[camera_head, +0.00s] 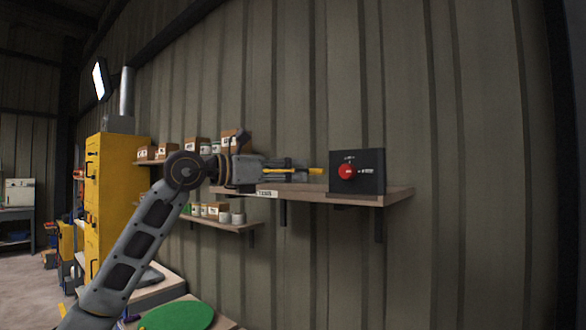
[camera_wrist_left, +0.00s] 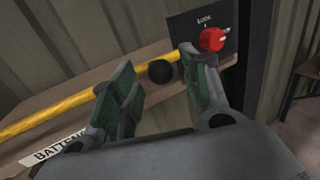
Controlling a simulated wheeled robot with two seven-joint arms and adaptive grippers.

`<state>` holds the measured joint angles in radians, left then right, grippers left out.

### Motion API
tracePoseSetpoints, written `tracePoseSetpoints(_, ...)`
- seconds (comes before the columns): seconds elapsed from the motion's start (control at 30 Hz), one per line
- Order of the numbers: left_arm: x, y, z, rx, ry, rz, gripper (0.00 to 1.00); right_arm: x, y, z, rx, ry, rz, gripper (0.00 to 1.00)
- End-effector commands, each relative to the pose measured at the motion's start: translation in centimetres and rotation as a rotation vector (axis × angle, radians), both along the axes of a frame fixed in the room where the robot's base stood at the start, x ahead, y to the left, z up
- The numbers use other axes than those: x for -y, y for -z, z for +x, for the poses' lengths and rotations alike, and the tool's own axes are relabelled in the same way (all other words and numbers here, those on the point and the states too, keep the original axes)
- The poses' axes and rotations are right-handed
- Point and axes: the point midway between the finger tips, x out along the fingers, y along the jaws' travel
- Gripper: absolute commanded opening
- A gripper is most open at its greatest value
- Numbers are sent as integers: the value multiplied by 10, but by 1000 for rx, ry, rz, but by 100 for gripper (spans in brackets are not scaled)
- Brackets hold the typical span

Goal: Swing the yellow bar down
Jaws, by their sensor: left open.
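The yellow bar (camera_wrist_left: 60,106) runs slantwise across the left wrist view, from the left edge up to behind the right-hand finger. A black ball (camera_wrist_left: 160,72) shows at the bar, in the gap between my fingers. In the head view a short end of the yellow bar (camera_head: 316,171) shows just right of my gripper; the rest is mostly hidden. My left gripper (camera_head: 285,171) is open at the shelf, its fingers apart and empty in the left wrist view (camera_wrist_left: 163,92). A black box with a red knob (camera_head: 347,172) stands to the right; I cannot tell if the bar joins it.
The wooden shelf (camera_head: 398,195) lies under the box and carries a white label (camera_head: 267,194). A lower shelf (camera_head: 240,228) holds small cans and boxes. A yellow cabinet (camera_head: 117,190) stands left, behind my arm. The wall right of the shelf is bare.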

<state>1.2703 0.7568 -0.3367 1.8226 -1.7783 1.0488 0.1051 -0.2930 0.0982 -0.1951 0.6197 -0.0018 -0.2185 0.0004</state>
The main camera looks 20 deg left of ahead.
Motion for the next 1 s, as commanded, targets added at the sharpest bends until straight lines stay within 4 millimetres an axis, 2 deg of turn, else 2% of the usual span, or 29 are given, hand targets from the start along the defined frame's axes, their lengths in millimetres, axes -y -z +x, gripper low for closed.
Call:
tracePoseSetpoints(0.2,7,-1,7,2,0,-1,46,-1,-3,-6,-6,-1,1,40)
tracePoseSetpoints(0.5,8,0,8,1,0,0,46,-3,-3,-5,-6,0,3,40)
tracePoseSetpoints(0.87,8,0,8,1,0,0,1,-5,-3,-1,-1,0,5,40)
tracePoseSetpoints(1.0,8,0,8,1,0,0,0,-5,-3,-1,0,-1,5,40)
